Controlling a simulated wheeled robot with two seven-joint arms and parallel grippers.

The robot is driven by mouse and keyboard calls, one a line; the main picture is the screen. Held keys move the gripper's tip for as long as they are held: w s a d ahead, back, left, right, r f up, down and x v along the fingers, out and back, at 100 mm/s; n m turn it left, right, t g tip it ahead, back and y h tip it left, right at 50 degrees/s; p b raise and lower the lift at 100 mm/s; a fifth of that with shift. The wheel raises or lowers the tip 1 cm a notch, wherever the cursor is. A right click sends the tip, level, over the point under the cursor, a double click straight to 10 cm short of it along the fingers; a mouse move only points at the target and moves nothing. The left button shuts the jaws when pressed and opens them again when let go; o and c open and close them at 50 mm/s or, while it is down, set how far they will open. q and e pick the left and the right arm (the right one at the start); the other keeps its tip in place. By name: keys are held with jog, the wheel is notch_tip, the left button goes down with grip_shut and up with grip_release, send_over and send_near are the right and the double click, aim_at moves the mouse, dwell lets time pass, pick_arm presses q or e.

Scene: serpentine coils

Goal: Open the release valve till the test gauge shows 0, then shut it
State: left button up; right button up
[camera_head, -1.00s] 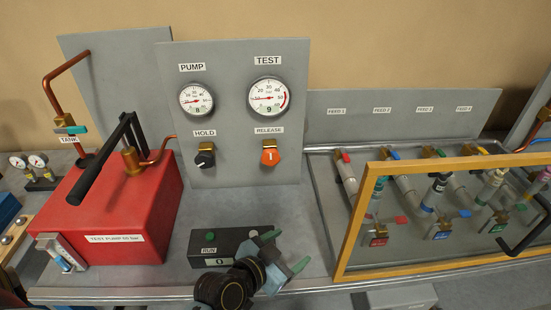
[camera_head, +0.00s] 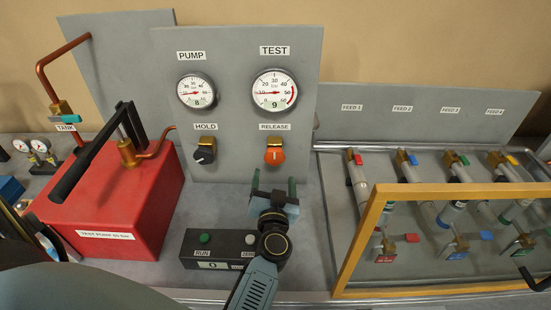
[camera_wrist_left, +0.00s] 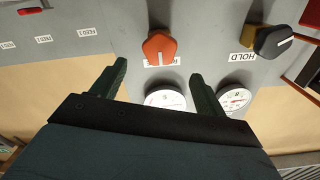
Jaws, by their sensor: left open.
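The orange release valve knob (camera_head: 274,156) is on the grey upright panel (camera_head: 228,118), under the RELEASE label. The test gauge (camera_head: 274,90) above it has a small readout of 9. My left gripper (camera_head: 273,188) is open and empty, below and in front of the release knob, its fingers pointing at the panel. In the left wrist view the release knob (camera_wrist_left: 159,47) lies beyond the open fingertips (camera_wrist_left: 158,78), between them and apart from them. The test gauge (camera_wrist_left: 166,100) is partly hidden there. My right gripper is not in view.
The black hold knob (camera_head: 205,151) is left of the release knob, under the pump gauge (camera_head: 196,91). A dark box (camera_head: 182,256) with a green button is under my left arm. A red pump (camera_head: 150,200) stands left; a wooden frame (camera_head: 357,240) stands right.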

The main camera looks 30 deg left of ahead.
aim_at(275, 159)
pick_arm(q)
jog(key=b+x, duration=0.2)
jog(key=x, duration=0.7)
jog(key=shift+w, duration=0.2)
jog(key=shift+c, duration=0.2)
jog(key=c, duration=0.9)
